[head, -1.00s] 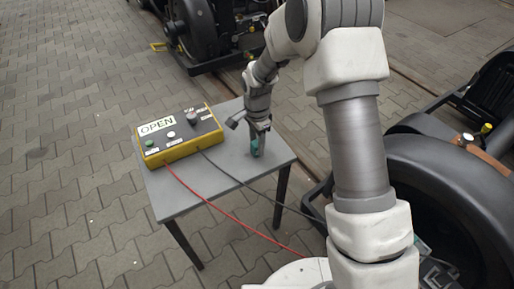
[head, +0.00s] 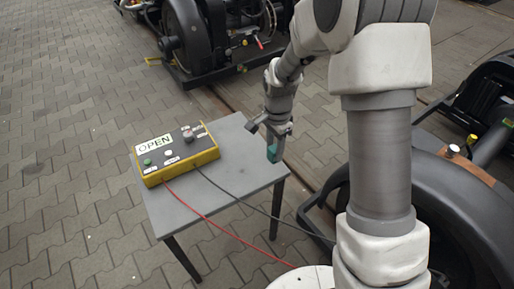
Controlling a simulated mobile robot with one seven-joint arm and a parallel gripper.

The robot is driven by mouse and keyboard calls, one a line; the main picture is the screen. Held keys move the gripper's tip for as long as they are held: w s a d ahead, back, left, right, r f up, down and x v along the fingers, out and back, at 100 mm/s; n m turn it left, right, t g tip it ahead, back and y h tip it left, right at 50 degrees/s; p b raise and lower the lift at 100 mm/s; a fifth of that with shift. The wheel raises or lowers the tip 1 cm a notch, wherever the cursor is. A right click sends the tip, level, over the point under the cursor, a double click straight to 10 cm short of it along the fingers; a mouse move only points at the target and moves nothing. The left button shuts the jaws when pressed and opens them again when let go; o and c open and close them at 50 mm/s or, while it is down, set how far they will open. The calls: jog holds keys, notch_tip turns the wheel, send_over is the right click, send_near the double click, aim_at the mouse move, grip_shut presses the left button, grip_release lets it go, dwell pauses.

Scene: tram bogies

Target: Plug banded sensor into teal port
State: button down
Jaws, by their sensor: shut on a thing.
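My gripper (head: 277,136) is shut on a small teal piece (head: 272,153) at the right edge of the grey table, as seen in the head view. The piece hangs below the fingers. I cannot tell whether it touches the tabletop or is just above it. It is too small to make out a band, so I cannot confirm that it is the banded sensor. I cannot make out a teal port on either bogie.
The grey table (head: 221,190) carries a yellow control box (head: 180,152) labelled OPEN, with red and black cables running off the front. A dark bogie (head: 205,40) stands behind. Another bogie (head: 430,190) is at the right, partly hidden by my arm. Paving at left is clear.

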jog(key=d+r, duration=0.1)
jog(key=s+d+r, duration=0.1)
jog(key=d, duration=0.2)
jog(key=shift+s+d+r+p, duration=0.1)
jog(key=shift+s+r+p, duration=0.3)
jog(key=s+d+n+p, duration=0.3)
jog(key=s+n+p, duration=0.2)
jog(key=n+p, duration=0.6)
jog(key=shift+s+d+n+p, duration=0.25)
jog(key=shift+n+p, duration=0.05)
jog(key=shift+p, duration=2.8)
jog(key=shift+s, duration=0.15)
